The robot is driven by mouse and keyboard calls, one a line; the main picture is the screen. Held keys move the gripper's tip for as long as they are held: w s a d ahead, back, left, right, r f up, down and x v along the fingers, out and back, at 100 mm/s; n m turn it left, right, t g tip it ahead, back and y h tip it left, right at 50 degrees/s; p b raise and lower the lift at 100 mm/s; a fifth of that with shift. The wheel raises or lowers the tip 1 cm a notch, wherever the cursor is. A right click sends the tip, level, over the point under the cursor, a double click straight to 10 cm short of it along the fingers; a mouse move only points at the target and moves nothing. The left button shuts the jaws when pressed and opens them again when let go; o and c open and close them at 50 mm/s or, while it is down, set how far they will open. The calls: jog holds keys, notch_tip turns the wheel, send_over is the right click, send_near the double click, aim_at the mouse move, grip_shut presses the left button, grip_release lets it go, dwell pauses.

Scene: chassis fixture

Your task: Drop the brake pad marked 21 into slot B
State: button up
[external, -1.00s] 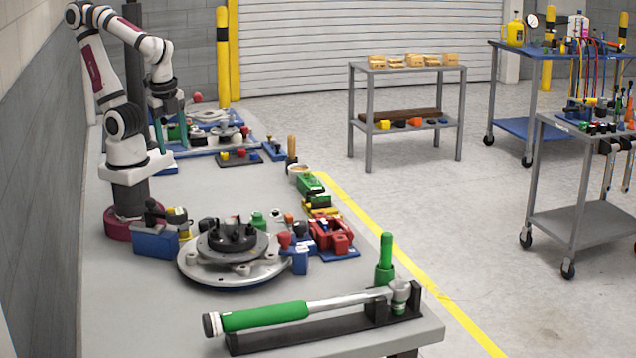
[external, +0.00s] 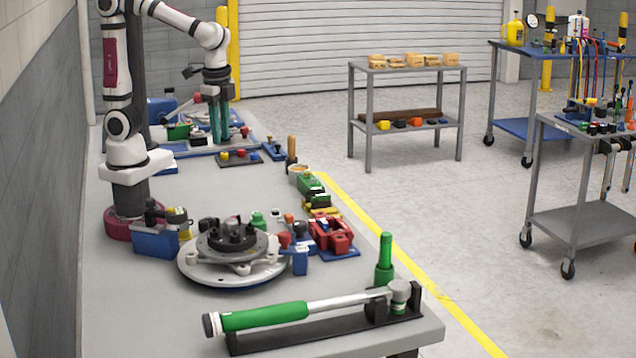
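My gripper (external: 219,138), with two teal fingers pointing down, is at the far end of the bench, over the group of fixtures there. Its fingers look close together, but I cannot tell whether they are shut or hold anything. No brake pad marked 21 can be made out, and no slot lettered B is readable at this size. Small parts around the fingertips are partly hidden by the gripper.
A round hub plate (external: 200,270) sits mid-bench, with red and blue fixtures (external: 332,238) to its right. A green-handled tool (external: 265,316) lies in a black cradle in front. A blue block (external: 155,243) is near my base. Bare bench (external: 130,310) shows at front left.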

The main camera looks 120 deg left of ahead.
jog(key=w+a+f+n, duration=0.3)
jog(key=w+a+f, duration=0.1)
jog(key=a, duration=0.4)
jog(key=w+a+f+n, duration=0.3)
jog(key=w+a+f, duration=0.1)
jog(key=a, duration=0.4)
jog(key=w+a+f+n+h, duration=0.1)
jog(key=w+a+f+n, duration=0.2)
jog(key=a, duration=0.5)
jog(key=shift+w+a+f+n, duration=0.15)
jog(key=shift+w+f+n, duration=0.05)
jog(key=shift+w+f, duration=0.2)
jog(key=shift+w+a+f+n, duration=0.15)
jog(key=shift+w+f+n, duration=0.1)
jog(key=shift+w, duration=0.25)
notch_tip(320, 180, down, 8)
jog(key=shift+r, duration=0.2)
grip_shut()
jog(key=shift+r, duration=0.15)
